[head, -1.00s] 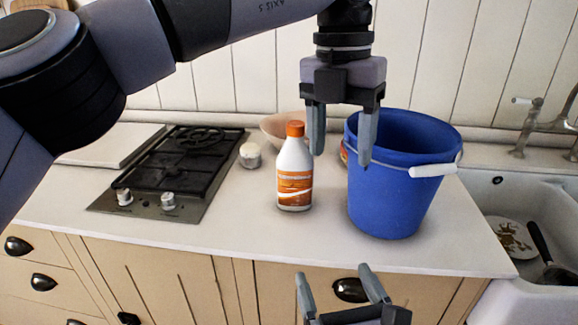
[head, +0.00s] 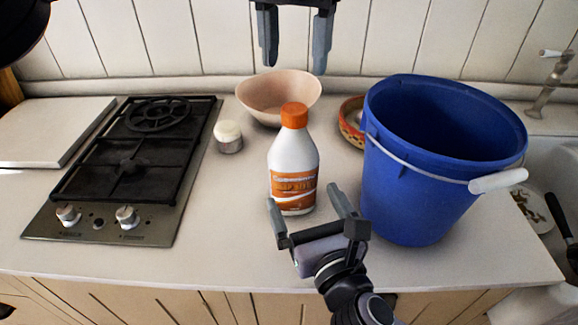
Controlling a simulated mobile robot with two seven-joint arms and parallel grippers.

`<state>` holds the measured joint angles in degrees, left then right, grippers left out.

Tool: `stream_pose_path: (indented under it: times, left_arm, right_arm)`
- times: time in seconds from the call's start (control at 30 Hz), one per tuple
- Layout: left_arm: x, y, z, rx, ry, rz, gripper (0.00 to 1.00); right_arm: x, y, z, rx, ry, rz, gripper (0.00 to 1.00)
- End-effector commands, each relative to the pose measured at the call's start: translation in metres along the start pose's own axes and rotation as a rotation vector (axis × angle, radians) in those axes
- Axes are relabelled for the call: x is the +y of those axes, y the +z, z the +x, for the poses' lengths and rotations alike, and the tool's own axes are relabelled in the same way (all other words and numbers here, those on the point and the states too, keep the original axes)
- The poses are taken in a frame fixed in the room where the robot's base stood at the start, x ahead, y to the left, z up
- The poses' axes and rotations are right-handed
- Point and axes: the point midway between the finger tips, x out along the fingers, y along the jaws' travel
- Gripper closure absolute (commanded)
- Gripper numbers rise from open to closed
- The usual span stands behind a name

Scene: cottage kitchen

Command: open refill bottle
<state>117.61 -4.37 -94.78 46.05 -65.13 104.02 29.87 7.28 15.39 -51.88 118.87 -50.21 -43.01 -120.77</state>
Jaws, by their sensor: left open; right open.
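The refill bottle (head: 293,160) stands upright on the counter, white with an orange label and an orange cap (head: 294,115) that is on it. My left gripper (head: 295,62) is open and empty, above and behind the cap in the picture, at the top edge. My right gripper (head: 304,200) is open in front of the bottle's lower part, its fingers pointing toward the bottle, one on either side in the picture. I cannot tell whether the fingers touch the bottle.
A blue bucket (head: 420,190) with a white handle grip stands close on the right. Behind are a pink bowl (head: 262,95) and a patterned bowl (head: 350,128). A small lidded jar (head: 228,137) and a gas hob (head: 130,170) are left. The sink (head: 552,160) is far right.

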Motion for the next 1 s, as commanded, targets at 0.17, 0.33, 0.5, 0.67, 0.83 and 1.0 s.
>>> stream_pose_path:
  times: [0.17, 0.33, 0.5, 0.67, 0.83, 1.0]
  left_arm:
    - [0.0, 0.0, 0.0, 0.0, 0.0, 0.0, 0.39]
    - [0.0, 0.0, 0.0, 0.0, 0.0, 0.0, 0.39]
    - [0.0, 0.0, 0.0, 0.0, 0.0, 0.0, 0.39]
    - [0.0, 0.0, 0.0, 0.0, -0.001, 0.0, 0.39]
    - [0.0, 0.0, 0.0, 0.0, 0.0, 0.0, 0.39]
    - [0.0, 0.0, 0.0, 0.0, 0.0, 0.0, 0.39]
  right_arm:
    - [0.0, 0.001, 0.026, -0.002, -0.002, 0.0, 0.0]
    - [0.0, 0.001, 0.049, -0.001, -0.001, 0.0, 0.0]
    - [0.0, 0.001, 0.062, -0.001, 0.0, 0.002, 0.0]
    - [0.0, 0.0, 0.065, 0.0, 0.0, 0.001, 0.0]
    - [0.0, 0.0, 0.064, 0.0, 0.0, 0.001, 0.03]
    - [0.0, 0.0, 0.064, 0.0, 0.0, 0.001, 0.59]
